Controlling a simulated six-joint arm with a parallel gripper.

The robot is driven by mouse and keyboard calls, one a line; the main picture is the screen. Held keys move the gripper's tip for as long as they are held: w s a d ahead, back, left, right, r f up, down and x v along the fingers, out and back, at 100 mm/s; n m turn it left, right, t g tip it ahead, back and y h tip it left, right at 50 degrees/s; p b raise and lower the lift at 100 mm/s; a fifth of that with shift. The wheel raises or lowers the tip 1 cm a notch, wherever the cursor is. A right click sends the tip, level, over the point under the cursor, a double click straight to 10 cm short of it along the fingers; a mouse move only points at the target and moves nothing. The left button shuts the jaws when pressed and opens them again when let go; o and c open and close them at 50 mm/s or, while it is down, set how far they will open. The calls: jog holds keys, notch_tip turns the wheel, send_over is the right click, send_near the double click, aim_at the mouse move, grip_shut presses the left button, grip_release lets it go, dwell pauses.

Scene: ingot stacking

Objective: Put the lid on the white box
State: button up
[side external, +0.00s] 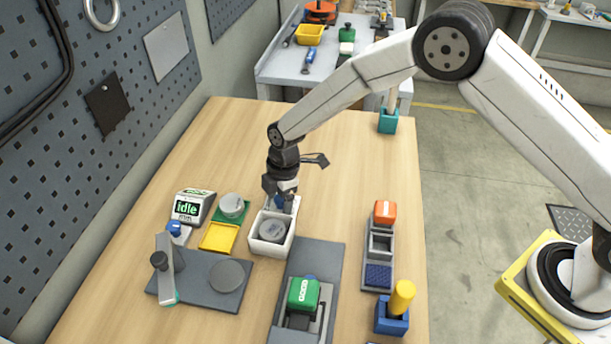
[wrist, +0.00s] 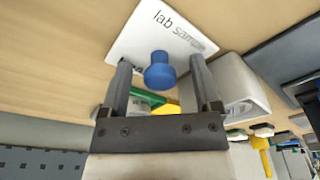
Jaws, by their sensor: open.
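The white box (side external: 268,249) stands open on the wooden table, with a round grey dish (side external: 272,230) inside. The white lid (side external: 293,204), with a blue knob, is at the box's far edge, under my gripper (side external: 281,194). It appears tilted; I cannot tell whether it rests on the box. In the wrist view the lid (wrist: 150,30) shows "lab sample" lettering, and its blue knob (wrist: 159,72) lies between my fingertips (wrist: 161,64). My fingers are apart, with gaps on both sides of the knob.
Left of the box are a yellow tray (side external: 218,238), a green pad (side external: 231,213) with a round container and an "idle" display (side external: 190,206). A dark plate (side external: 230,302) and a green-topped device (side external: 304,293) stand nearer. Orange and blue items stand right.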

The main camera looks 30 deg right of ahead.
grip_shut()
dwell(0.3)
jog(key=shift+r, duration=0.1)
jog(key=shift+r, duration=0.7)
jog(key=s+d+r, duration=0.4)
jog(key=s+r, duration=0.7)
jog(key=s, duration=0.2)
jog(key=shift+d+r, duration=0.25)
jog(key=shift+d, duration=0.15)
jog(key=shift+a, duration=0.1)
